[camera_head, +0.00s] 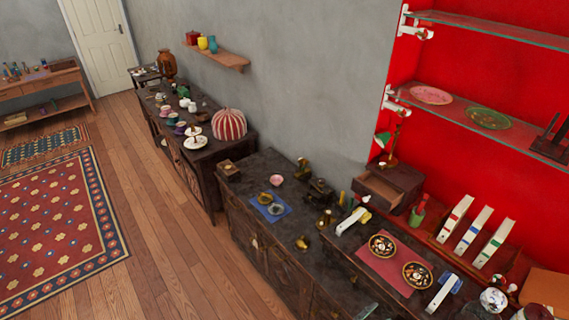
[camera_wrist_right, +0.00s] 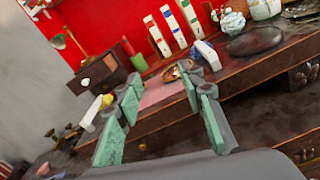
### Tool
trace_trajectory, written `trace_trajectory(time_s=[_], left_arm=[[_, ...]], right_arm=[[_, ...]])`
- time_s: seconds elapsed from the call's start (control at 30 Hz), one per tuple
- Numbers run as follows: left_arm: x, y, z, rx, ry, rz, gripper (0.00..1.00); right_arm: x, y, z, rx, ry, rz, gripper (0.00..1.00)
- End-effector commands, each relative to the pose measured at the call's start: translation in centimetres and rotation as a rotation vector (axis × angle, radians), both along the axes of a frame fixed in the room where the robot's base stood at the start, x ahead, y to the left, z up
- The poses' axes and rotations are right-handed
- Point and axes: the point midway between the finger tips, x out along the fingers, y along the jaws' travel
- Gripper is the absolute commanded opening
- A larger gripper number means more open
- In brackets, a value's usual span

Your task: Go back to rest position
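My right gripper (camera_wrist_right: 160,103) shows in the right wrist view, with its green-padded fingers spread wide apart. Nothing is held between them. The fingers are in front of the dark counter, with the pink-red mat (camera_wrist_right: 158,93) beyond them. My right gripper does not show clearly in the head view. My left gripper is in neither view.
Glass shelves (camera_head: 490,112) stand above.

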Motion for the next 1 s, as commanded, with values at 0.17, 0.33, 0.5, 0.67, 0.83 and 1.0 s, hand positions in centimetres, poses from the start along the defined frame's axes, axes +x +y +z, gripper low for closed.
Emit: trace_trajectory(time_s=[0.17,0.33,0.5,0.67,0.83,1.0], left_arm=[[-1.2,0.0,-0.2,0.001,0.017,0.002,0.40],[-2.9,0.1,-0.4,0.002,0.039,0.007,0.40],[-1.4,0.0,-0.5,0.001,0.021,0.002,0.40],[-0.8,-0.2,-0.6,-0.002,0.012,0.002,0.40],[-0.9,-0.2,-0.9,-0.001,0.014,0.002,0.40],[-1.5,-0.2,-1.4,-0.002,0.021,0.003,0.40]], right_arm=[[0.3,-0.1,-1.6,0.030,0.014,0.012,0.36],[0.6,-0.3,-4.6,0.093,0.038,0.029,0.36],[0.9,-0.4,-8.6,0.181,0.067,0.048,0.36],[0.8,-0.6,-14.1,0.302,0.106,0.062,0.36],[-0.3,-0.7,-22.5,0.500,0.158,0.053,0.36],[-4.3,-1.0,-34.1,0.804,0.207,-0.035,0.36]])
